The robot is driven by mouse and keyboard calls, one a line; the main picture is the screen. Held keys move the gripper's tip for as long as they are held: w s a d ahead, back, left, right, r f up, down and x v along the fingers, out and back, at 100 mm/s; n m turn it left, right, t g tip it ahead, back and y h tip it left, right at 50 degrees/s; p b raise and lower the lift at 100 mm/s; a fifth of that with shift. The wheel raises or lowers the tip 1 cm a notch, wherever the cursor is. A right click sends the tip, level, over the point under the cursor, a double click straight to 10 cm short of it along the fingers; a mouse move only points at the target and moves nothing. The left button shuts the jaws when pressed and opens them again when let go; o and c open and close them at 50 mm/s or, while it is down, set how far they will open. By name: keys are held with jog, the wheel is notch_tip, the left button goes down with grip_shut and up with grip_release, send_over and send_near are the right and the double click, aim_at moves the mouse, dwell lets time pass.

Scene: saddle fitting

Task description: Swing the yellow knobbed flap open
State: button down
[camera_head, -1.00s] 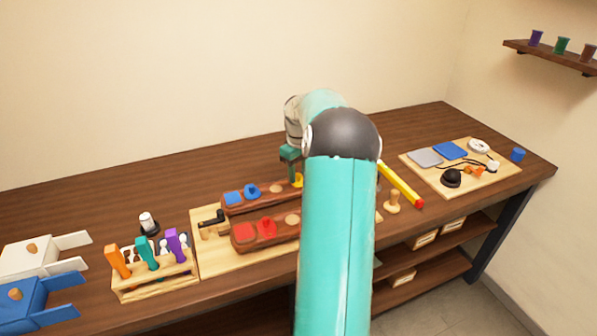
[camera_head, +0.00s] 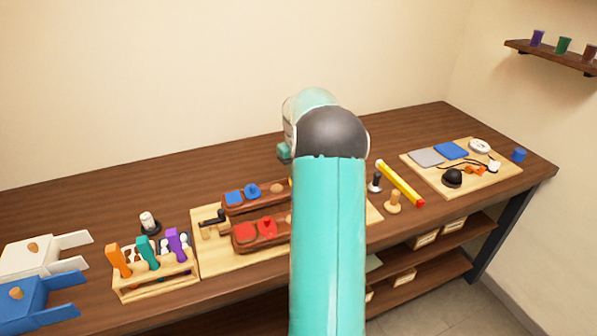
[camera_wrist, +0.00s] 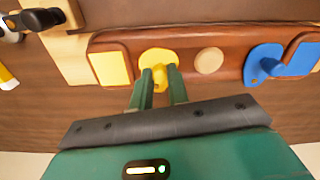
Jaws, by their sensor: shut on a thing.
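The yellow knobbed flap (camera_wrist: 155,55) lies on a brown wooden block (camera_wrist: 212,40) in the wrist view, between a yellow square (camera_wrist: 110,67) and a pale round disc (camera_wrist: 209,60). My gripper (camera_wrist: 160,75) has its two green fingers closed on either side of the flap's knob. The fingertips overlap part of the knob. In the head view my arm hides nearly all of the yellow flap and the fingers.
A blue knobbed flap (camera_wrist: 264,62) and blue square are on the same block. A second block with red pieces (camera_head: 262,232) stands in front on a pale board.

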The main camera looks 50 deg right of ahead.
jog(key=m, duration=0.2)
jog(key=w+m, duration=0.1)
jog(key=m, duration=0.1)
jog(key=a+m, duration=0.1)
jog(key=m, duration=0.1)
jog(key=shift+w, duration=0.35)
jog(key=m, duration=0.2)
jog(key=w+m, duration=0.1)
jog(key=m, duration=0.2)
jog(key=shift+w+d+m, duration=0.1)
jog(key=shift+w+m, duration=0.2)
jog(key=shift+m, duration=0.1)
jog(key=m, duration=0.3)
jog(key=shift+w+d, duration=0.2)
jog(key=shift+w, duration=0.2)
jog(key=shift+w+d+m, duration=0.15)
jog(key=shift+m, duration=0.7)
jog(key=shift+w+d+m, duration=0.1)
jog(key=shift+w+m, duration=0.05)
jog(key=shift+m, duration=0.7)
jog(key=c, duration=1.3)
grip_release()
jog(key=shift+c, duration=0.2)
